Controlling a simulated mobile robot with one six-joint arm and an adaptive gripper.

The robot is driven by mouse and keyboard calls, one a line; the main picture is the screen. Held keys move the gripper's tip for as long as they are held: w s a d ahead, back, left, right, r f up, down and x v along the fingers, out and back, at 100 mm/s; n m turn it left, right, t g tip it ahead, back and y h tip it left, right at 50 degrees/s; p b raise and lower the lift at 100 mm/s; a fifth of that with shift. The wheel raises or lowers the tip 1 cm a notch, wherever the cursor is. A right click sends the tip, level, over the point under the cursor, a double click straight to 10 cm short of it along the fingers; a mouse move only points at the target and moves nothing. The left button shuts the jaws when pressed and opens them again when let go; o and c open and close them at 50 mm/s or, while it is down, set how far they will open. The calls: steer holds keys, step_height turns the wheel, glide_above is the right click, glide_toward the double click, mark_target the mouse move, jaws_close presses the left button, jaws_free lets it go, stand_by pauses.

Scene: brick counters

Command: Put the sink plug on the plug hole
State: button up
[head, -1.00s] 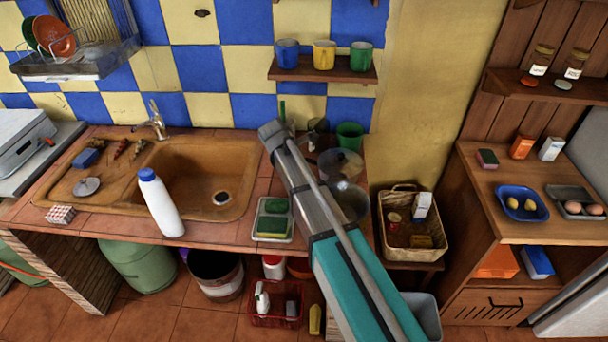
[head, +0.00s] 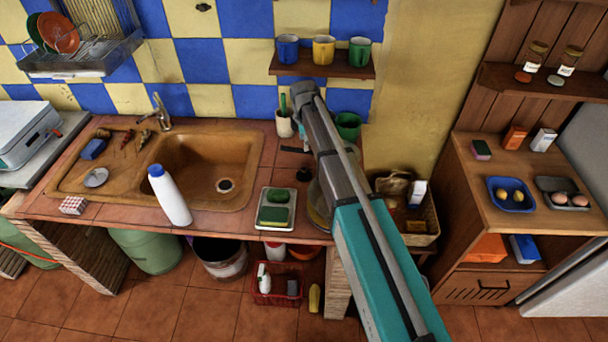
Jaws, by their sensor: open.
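The disc lies to the left of the basin, apart from the hole. My arm, grey and teal, reaches up over the counter to the right of the sink. My gripper cannot be made out; it appears hidden behind my arm.
A white bottle with a blue cap (head: 169,194) stands at the sink's front edge. A tap (head: 160,112) rises behind. A blue sponge (head: 93,149) lies near the disc. A tray with green pieces (head: 262,218) sits right of the sink.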

mark_target(303, 169)
steer(key=shift+f, duration=0.1)
step_height(303, 169, down, 8)
steer(key=b, duration=0.8)
steer(key=shift+f+b, duration=0.2)
steer(key=shift+b, duration=0.1)
steer(key=shift+f, duration=0.15)
step_height(303, 169, down, 5)
steer(key=b, duration=0.5)
steer(key=shift+s+a, duration=0.1)
steer(key=shift+s, duration=0.05)
stand_by(0.7)
jaws_close()
